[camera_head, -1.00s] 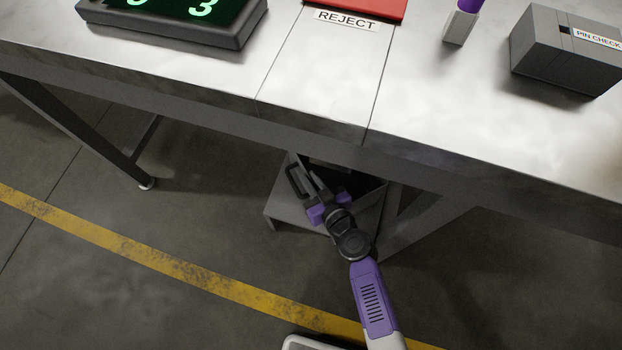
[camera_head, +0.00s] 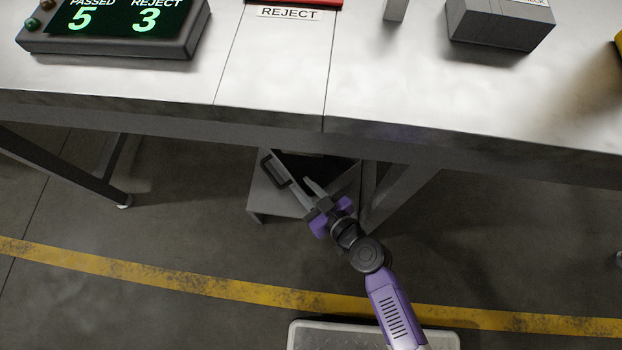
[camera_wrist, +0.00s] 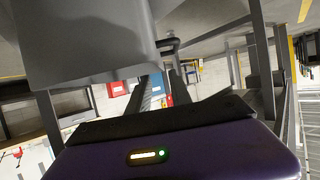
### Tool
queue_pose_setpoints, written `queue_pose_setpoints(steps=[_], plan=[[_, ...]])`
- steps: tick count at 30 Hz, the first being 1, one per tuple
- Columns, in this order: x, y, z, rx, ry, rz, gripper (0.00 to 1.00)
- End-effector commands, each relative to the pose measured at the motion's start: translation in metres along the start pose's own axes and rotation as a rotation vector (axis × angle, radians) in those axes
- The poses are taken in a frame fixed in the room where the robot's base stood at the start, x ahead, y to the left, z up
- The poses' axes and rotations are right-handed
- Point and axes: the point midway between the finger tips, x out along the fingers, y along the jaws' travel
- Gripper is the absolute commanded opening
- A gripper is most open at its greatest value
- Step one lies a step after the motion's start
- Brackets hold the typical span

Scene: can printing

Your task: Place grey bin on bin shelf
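The grey bin (camera_head: 291,178) sits under the table on a low grey bin shelf (camera_head: 267,203), with its dark inside facing up. Its black handle (camera_head: 274,170) is on its left side. My gripper (camera_head: 301,184) is at the bin's near side, with its two fingers apart and the handle beyond the fingertips. In the wrist view, a large grey surface, seemingly the bin (camera_wrist: 85,45), fills the upper left, with the handle (camera_wrist: 168,44) beyond the spread fingers (camera_wrist: 167,80). The underside of the bin and part of the shelf are hidden.
The worktable (camera_head: 270,75) overhangs the bin and shelf. Its slanted legs (camera_head: 75,165) stand on either side. On it are a counter display (camera_head: 120,28) and a grey box (camera_head: 498,28). The floor at left, by the yellow line (camera_head: 150,272), is clear.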

Motion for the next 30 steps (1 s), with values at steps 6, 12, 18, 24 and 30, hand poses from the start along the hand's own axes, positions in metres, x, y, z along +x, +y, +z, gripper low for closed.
queue_pose_setpoints(steps=[6, 12, 18, 24, 30], plan=[[-0.024, 0.000, 0.000, 0.000, 0.000, 0.000, 0.25], [-0.028, 0.000, 0.000, 0.000, 0.000, 0.000, 0.25], [-0.035, 0.003, 0.004, 0.004, -0.007, 0.014, 0.25], [-0.103, 0.024, 0.032, 0.052, -0.059, 0.160, 0.25], [-0.209, 0.039, 0.036, 0.119, -0.073, 0.375, 0.25]])
